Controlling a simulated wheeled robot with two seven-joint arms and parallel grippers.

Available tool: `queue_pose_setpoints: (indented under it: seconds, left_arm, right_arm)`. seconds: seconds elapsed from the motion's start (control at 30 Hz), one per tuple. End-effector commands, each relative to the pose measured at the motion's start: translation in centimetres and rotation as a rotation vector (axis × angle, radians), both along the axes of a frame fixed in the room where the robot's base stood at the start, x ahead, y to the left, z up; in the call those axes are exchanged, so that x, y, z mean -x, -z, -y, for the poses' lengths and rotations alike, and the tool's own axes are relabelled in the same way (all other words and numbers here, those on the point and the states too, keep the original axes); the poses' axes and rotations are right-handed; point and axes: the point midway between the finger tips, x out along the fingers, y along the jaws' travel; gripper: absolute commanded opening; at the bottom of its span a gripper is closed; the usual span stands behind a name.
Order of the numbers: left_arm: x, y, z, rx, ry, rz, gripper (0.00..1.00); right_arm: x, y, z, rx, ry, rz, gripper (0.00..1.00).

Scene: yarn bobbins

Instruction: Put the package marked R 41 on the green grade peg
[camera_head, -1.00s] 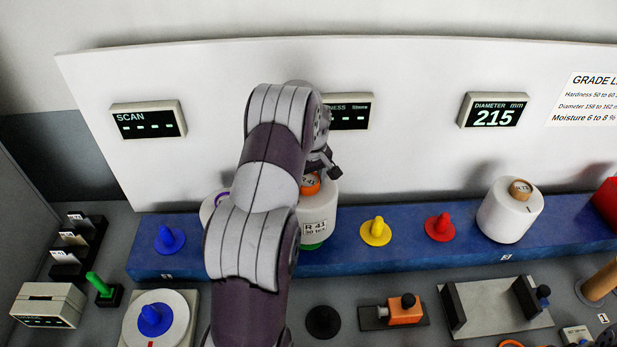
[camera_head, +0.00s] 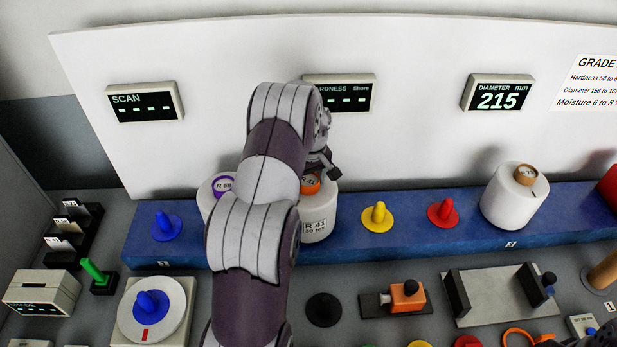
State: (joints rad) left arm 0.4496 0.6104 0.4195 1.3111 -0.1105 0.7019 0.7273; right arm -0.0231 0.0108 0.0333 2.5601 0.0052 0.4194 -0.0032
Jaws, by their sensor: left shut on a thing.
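The package marked R 41 (camera_head: 318,222) is a white yarn package with an orange core top (camera_head: 311,185). It stands upright on the blue rail (camera_head: 345,244), between a white package marked R 58 and the yellow peg. My left gripper (camera_head: 322,170) is over its top, shut on the package at the orange core; my left arm hides part of both. The green grade peg is not visible now; the R 41 package covers the place where its green base showed a second ago.
The R 58 package (camera_head: 221,186) is partly behind my arm. Blue (camera_head: 165,228), yellow (camera_head: 378,217) and red (camera_head: 442,213) pegs on the rail are bare. Another white package (camera_head: 514,200) stands to the right. A turntable (camera_head: 172,322) and fixtures fill the front.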

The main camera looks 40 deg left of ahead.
Motion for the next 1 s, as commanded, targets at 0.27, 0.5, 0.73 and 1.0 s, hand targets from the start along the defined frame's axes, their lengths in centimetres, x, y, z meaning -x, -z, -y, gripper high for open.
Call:
queue_pose_setpoints:
  seconds: [0.27, 0.5, 0.73, 1.0]
  left_arm:
    - [-0.14, -0.21, -0.07, -0.002, 0.0, 0.004, 0.0]
    - [-0.14, 0.16, -0.08, -0.002, 0.0, 0.004, 0.0]
    - [-0.12, 0.31, -0.05, -0.002, 0.0, 0.004, 0.95]
    - [0.08, 0.55, 0.05, 0.002, 0.0, -0.003, 0.95]
  right_arm:
    - [-0.01, -0.02, 0.0, 0.0, 0.0, 0.0, 0.57]
    - [0.0, 0.26, 0.0, 0.0, 0.0, 0.0, 0.57]
    - [-0.01, 0.3, 0.0, 0.0, 0.0, 0.0, 0.57]
    - [-0.01, 0.48, 0.0, 0.0, 0.0, 0.0, 0.57]
